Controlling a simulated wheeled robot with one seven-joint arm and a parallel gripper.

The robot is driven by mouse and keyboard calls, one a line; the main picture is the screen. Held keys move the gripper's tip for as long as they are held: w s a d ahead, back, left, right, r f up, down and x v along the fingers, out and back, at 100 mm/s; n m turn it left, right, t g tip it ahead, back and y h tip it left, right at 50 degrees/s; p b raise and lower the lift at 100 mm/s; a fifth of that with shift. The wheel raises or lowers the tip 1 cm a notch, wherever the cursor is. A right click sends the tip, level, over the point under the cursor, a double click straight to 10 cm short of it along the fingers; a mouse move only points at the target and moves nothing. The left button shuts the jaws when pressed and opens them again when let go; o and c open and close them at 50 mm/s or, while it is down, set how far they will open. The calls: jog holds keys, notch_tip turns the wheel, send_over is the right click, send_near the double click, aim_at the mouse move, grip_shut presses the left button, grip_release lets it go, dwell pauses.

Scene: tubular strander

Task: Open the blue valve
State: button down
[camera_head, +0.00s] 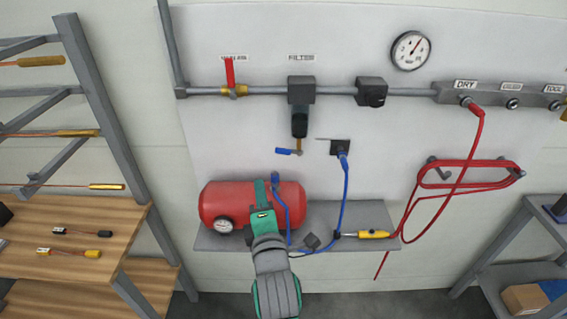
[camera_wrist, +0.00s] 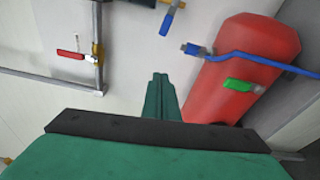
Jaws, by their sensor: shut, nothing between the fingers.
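A small blue valve lever (camera_head: 288,151) sits below the filter (camera_head: 300,112), beside a short brass stem, and lies almost level. In the wrist view the blue lever (camera_wrist: 167,22) is at the top, ahead of my fingers. My gripper (camera_head: 261,186) is green and stands in front of the red tank (camera_head: 290,197), below and left of the lever. In the wrist view my gripper (camera_wrist: 160,80) has its fingers together, with nothing between them. It is apart from the lever. A second blue piece (camera_wrist: 193,49) joins the blue hose near the tank.
A red-handled valve (camera_head: 230,75) is up left on the pipe. The blue hose (camera_head: 345,190) hangs to the shelf (camera_head: 213,240), where a yellow tool (camera_head: 373,234) lies. A green piece (camera_wrist: 240,86) is on the tank. A wooden bench (camera_head: 110,222) stands left.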

notch_tip(320, 180, up, 4)
jog(key=w+n, duration=0.2)
jog(key=n, duration=0.4)
jog(key=n+g+h, duration=0.2)
jog(key=n+g, duration=0.1)
jog(key=n, duration=0.4)
send_near(289, 152)
jog(key=s+a+f, duration=0.1)
jog(key=s+a, duration=0.1)
jog(key=x, duration=0.9)
jog(key=shift+w+d+f, duration=0.1)
jog(key=shift+w+f, duration=0.15)
jog(key=shift+f, duration=0.25)
jog(key=shift+d, duration=0.15)
